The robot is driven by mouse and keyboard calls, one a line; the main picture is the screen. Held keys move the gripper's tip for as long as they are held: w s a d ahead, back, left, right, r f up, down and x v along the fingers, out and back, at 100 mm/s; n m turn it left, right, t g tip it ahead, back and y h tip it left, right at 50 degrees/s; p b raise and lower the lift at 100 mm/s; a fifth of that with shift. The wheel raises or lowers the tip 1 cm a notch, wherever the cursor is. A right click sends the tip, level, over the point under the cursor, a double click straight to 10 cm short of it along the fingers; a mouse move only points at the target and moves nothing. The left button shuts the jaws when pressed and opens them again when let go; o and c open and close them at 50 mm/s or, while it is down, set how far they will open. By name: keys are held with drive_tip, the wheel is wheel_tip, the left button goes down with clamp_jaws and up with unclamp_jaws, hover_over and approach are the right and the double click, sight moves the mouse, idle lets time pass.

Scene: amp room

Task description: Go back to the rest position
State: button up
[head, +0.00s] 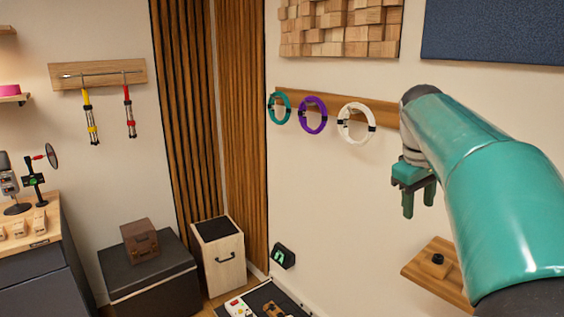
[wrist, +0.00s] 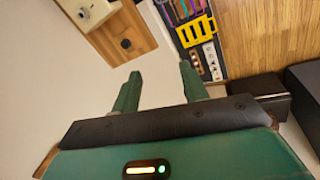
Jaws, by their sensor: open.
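My gripper (head: 420,198) is at the end of my teal arm, on the right of the head view. Its two green fingers point down and stand apart in front of the pale wall, with nothing between them. In the wrist view my gripper (wrist: 158,85) also shows open and empty, its fingers spread. My arm reaches in from the right edge of the head view and hides part of the wall and of the wooden rail.
Teal (head: 279,108), purple (head: 313,114) and white (head: 356,123) rings hang on the wall rail (head: 388,108). A small wooden shelf (head: 422,268) juts out below my gripper. A pedal tray (wrist: 207,62) lies on the floor. A black chest (head: 150,283) stands at left.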

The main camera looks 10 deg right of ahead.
drive_tip(key=s+a+f+t+y, duration=0.1)
drive_tip(key=s+a+f, duration=0.4)
drive_tip(key=a, duration=0.3)
drive_tip(key=s+a+f+m+t+y, duration=0.1)
drive_tip(key=s+a+f+t, duration=0.1)
drive_tip(key=s+a+f, duration=0.3)
drive_tip(key=s+a+f+m+t, duration=0.1)
drive_tip(key=s+a+f, duration=0.5)
drive_tip(key=a, duration=0.5)
drive_tip(key=shift+s+a+y, duration=0.2)
drive_tip(key=shift+a+y, duration=0.2)
drive_tip(key=shift+c, duration=0.8)
